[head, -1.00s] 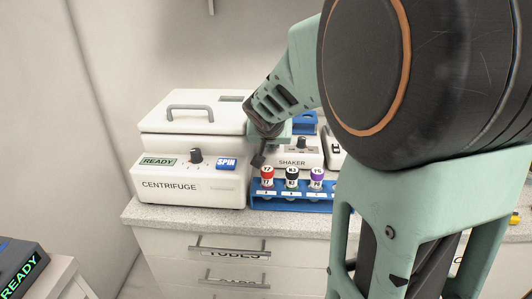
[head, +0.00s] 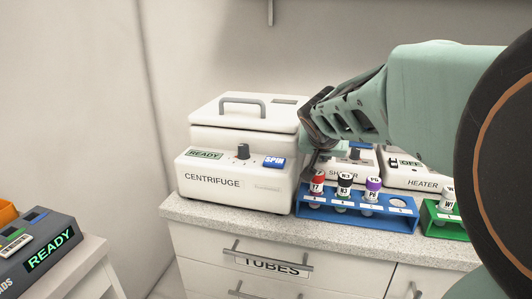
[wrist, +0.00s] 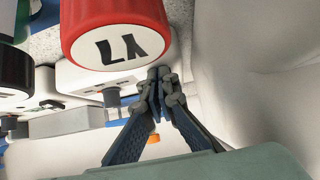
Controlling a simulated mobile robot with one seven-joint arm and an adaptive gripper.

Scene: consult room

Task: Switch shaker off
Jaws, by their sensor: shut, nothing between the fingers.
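The shaker (head: 338,173) is a white box with a dark knob (head: 355,152) on top. It stands between the centrifuge and the heater in the head view, behind the tube rack, its left part hidden by my arm. My gripper (head: 309,173) points down at the shaker's left front corner, close to the red-capped tube. In the wrist view my gripper (wrist: 158,76) has its fingertips together with nothing between them. The red cap (wrist: 116,35) is large just beside them there. The shaker's switch setting is not readable.
The centrifuge (head: 235,187) stands to the left, close to my gripper. A blue rack (head: 352,212) with red-, black- and purple-capped tubes stands in front of the shaker. The heater (head: 412,177) is to the right, with a green rack (head: 440,222) before it.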

